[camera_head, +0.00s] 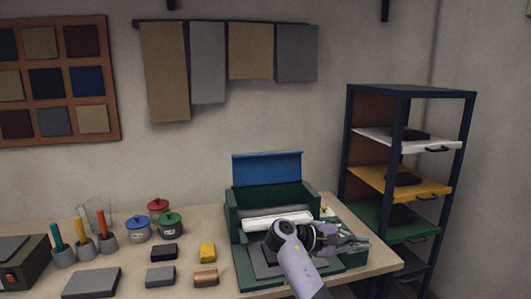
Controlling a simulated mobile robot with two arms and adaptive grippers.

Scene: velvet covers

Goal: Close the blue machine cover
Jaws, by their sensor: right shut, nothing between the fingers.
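The blue machine cover (267,168) stands raised, roughly upright, at the back of the dark green machine (236,222). The machine sits on the table with its inside exposed, and a white roll (278,220) lies across it. My right gripper (364,243) is shut and empty. In the picture it points to the right at the machine's front right side, below and to the right of the cover and apart from it. My right arm hides part of the machine's front. My left gripper is out of view.
Several small pots (169,224), tool cups and blocks (208,252) stand on the table (185,284) left of the machine. A dark shelf rack (412,93) with coloured trays stands to the right. Fabric samples (209,62) hang on the wall behind.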

